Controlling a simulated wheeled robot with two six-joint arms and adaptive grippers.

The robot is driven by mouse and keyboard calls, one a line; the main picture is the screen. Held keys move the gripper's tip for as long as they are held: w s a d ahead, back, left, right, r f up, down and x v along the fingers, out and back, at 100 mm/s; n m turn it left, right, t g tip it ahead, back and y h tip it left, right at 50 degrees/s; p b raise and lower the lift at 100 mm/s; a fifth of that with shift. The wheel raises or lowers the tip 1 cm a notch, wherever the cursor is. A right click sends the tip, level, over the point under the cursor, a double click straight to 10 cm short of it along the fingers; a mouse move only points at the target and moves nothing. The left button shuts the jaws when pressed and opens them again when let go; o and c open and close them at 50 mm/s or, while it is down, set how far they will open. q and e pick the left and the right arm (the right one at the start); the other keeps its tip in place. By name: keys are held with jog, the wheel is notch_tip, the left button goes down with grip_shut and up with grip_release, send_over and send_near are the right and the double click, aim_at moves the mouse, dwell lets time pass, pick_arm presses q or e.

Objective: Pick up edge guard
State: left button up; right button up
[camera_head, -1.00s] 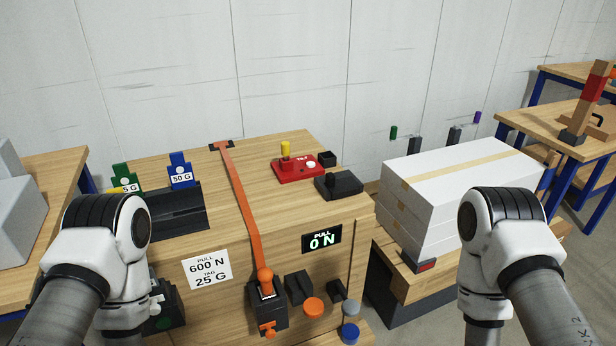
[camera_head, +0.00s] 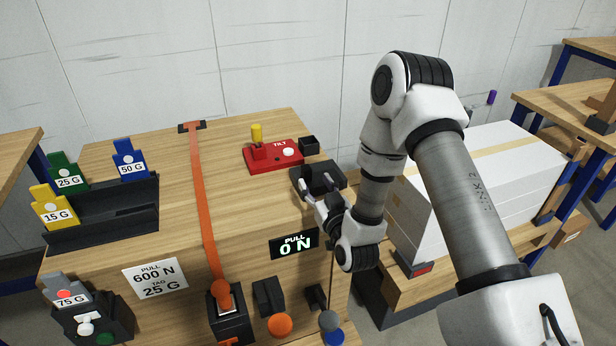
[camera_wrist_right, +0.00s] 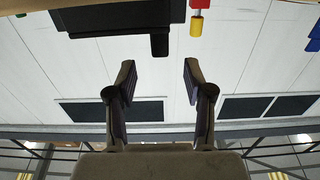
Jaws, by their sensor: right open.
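The edge guard appears to be the dark block (camera_head: 314,172) on the crate top's right side, partly hidden by my right gripper. In the right wrist view, a black block (camera_wrist_right: 115,20) with a short stub hangs into the top of the picture. My right gripper (camera_head: 322,194) is open and empty, just on the near side of the block. In the wrist view its two fingers (camera_wrist_right: 157,75) stand apart, with the stub beyond the tips and roughly between them. I see no contact. My left gripper is out of view.
An orange strap (camera_head: 203,200) crosses the crate top (camera_head: 245,205).

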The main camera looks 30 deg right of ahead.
aim_at(308, 174)
jog(key=p+x, duration=0.1)
jog(key=x, duration=0.5)
jog(key=shift+w+f, duration=0.1)
jog(key=shift+w, duration=0.3)
grip_shut()
